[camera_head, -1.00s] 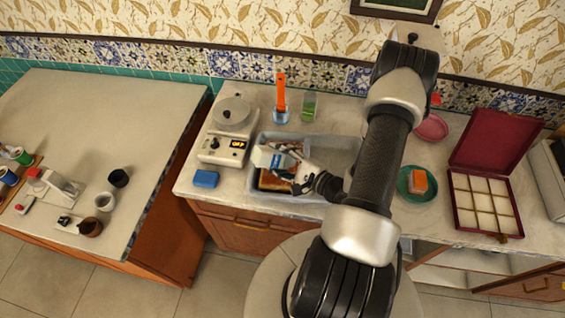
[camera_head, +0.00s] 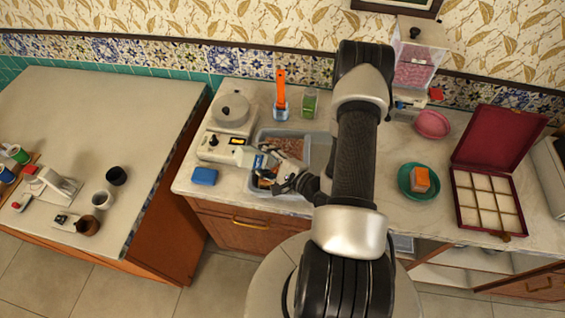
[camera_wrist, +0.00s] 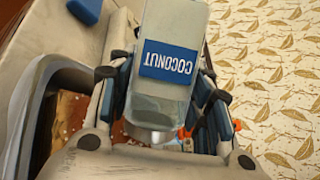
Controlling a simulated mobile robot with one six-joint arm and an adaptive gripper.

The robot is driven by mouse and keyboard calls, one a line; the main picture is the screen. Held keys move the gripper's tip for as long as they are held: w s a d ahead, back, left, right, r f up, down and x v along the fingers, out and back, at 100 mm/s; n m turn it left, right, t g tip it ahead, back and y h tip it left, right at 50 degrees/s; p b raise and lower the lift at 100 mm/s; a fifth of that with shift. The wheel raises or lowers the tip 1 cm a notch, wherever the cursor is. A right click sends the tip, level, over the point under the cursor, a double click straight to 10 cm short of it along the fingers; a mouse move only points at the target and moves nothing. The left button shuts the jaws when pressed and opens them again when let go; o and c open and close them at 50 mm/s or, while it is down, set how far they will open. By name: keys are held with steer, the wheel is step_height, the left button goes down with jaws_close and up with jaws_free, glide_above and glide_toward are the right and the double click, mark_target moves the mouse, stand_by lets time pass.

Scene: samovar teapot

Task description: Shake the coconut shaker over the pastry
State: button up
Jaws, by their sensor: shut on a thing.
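My gripper (camera_head: 277,170) is shut on the coconut shaker (camera_head: 246,156), a pale container with a blue label. In the wrist view the shaker (camera_wrist: 167,60) sits between my fingers (camera_wrist: 165,100), its "COCONUT" label upside down and its clear end toward the camera. In the head view the shaker looks tilted, over the left side of the grey tray (camera_head: 316,140). The brown pastry (camera_head: 287,146) lies in the tray, partly hidden by my gripper. The pastry (camera_wrist: 68,112) shows pale flecks in the wrist view.
A scale with a pan (camera_head: 231,110) stands left of the tray, close to the shaker. A blue block (camera_head: 204,176) lies at the front left. An orange-handled brush (camera_head: 281,92) and a green jar (camera_head: 310,103) stand behind. A green plate (camera_head: 407,190) is to the right.

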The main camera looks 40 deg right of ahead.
mark_target(261, 156)
steer(key=shift+w+a, duration=0.6)
steer(key=shift+a, duration=0.05)
step_height(261, 156, up, 3)
steer(key=shift+f+p, duration=0.1)
steer(key=shift+p, duration=1.05)
step_height(261, 156, down, 3)
steer(key=shift+b, duration=1.25)
steer(key=shift+d, duration=0.15)
steer(key=w+d, duration=0.2)
steer(key=d, duration=0.9)
steer(key=shift+w+d, duration=0.2)
steer(key=shift+d, duration=0.05)
